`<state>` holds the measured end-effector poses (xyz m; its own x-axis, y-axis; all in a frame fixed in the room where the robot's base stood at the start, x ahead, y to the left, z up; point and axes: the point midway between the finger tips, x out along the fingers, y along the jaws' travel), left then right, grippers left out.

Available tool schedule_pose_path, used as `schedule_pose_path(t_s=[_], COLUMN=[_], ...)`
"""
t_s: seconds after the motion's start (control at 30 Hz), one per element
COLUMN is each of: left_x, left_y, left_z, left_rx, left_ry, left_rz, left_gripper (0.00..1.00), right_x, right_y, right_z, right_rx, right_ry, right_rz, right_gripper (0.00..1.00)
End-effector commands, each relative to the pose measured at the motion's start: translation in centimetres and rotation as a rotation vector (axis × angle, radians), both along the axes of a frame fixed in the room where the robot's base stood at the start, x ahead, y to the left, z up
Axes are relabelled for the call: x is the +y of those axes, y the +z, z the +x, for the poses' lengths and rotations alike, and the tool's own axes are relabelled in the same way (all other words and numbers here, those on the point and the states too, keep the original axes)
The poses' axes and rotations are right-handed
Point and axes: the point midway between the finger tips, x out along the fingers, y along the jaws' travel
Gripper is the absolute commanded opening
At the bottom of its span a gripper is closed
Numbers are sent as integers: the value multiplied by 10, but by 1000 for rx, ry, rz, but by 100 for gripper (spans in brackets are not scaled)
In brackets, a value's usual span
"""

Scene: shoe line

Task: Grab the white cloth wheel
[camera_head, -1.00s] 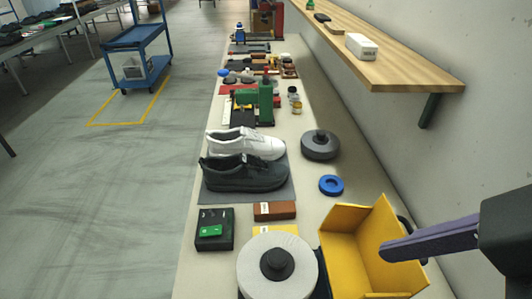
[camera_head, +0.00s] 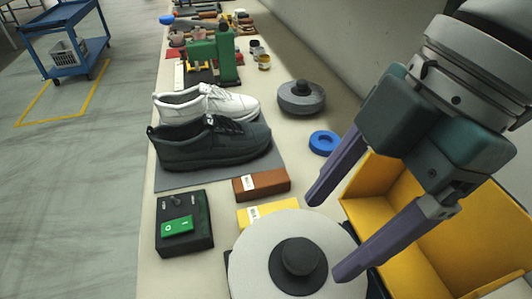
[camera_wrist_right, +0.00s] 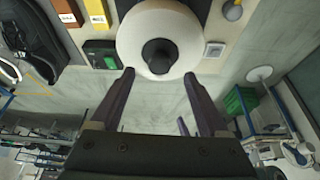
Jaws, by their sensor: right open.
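The white cloth wheel (camera_head: 254,262) is a thick pale disc with a dark round hub (camera_head: 299,256). It lies at the near end of the bench, and its lower edge is cut off in the head view. My right gripper (camera_head: 326,238) is open, with its two purple fingers above and beside the wheel's right side. In the right wrist view the wheel (camera_wrist_right: 135,42) sits just beyond the open fingertips (camera_wrist_right: 160,75), with its hub roughly centred between them. Nothing is between the fingers. My left gripper is out of view.
A yellow bin (camera_head: 383,210) stands right of the wheel, partly behind my gripper. A green-buttoned black box (camera_head: 184,222), a brown block (camera_head: 262,185) and a yellow block (camera_head: 262,212) lie close by. A blue ring (camera_head: 324,142), grey wheel (camera_head: 301,97) and shoes (camera_head: 210,144) are farther back.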

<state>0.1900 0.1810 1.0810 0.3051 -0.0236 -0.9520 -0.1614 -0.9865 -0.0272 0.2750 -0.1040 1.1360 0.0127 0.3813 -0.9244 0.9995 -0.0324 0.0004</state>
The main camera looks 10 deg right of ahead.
Motion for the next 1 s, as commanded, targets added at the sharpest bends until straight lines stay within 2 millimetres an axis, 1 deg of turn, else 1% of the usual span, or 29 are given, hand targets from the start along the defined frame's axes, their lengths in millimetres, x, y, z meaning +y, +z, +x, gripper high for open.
schedule_pose_path(t_s=[0.17,0.2,0.3,0.57,1.0], left_x=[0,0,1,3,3], left_y=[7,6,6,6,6], left_z=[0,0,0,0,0], left_rx=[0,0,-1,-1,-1], left_ry=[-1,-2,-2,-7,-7], left_rz=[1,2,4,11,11], left_gripper=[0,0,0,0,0], right_x=[17,18,21,22,22], right_y=[-23,-30,-39,-41,-41], right_z=[-1,-1,0,0,0], right_rx=[5,5,1,-1,0], right_ry=[2,1,2,2,1], right_rz=[2,1,0,0,0], right_gripper=[78,78,78,78,29])
